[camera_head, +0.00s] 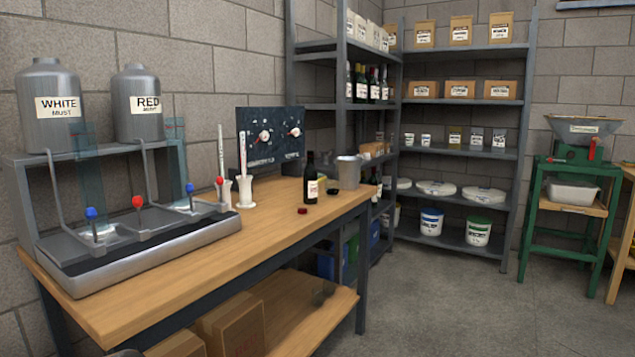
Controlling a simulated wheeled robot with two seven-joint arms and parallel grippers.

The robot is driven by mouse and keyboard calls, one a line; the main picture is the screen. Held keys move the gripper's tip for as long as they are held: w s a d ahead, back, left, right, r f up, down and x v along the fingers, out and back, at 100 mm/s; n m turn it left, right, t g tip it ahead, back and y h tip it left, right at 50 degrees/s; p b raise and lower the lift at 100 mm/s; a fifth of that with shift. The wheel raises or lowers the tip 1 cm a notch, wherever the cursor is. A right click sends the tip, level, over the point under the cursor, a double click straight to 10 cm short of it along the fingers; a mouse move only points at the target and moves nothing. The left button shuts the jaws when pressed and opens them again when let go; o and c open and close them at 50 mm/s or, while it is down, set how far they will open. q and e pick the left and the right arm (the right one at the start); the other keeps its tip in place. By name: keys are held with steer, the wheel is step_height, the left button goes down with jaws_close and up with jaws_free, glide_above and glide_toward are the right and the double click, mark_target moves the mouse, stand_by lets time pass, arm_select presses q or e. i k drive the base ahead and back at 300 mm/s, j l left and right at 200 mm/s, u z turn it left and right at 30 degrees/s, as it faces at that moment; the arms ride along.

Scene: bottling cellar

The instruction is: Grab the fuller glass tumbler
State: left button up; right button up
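I cannot clearly make out a glass tumbler. Neither of my grippers is in view.
Cardboard boxes (232,325) sit below.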

mark_target(332, 184)
steer(key=i+l+z, duration=0.35)
steer(key=i, duration=0.15)
steer(key=i+l+z, duration=0.3)
steer(key=i, duration=0.25)
steer(key=i+z, duration=0.35)
steer(key=i, duration=0.2)
steer(key=i+u, duration=0.2)
steer(key=i, duration=0.3)
steer(key=i+l+u, duration=0.25)
steer(key=i, duration=0.25)
steer(key=i+l+u, duration=0.1)
steer(key=u, duration=0.35)
steer(key=i+l+u, duration=0.15)
steer(key=i+u, duration=0.15)
steer(key=u, duration=0.15)
steer(key=i+l+u, duration=0.15)
steer(key=u, duration=0.25)
steer(key=i+l+u, duration=0.15)
steer(key=l+u, duration=0.3)
steer(key=j, duration=0.1)
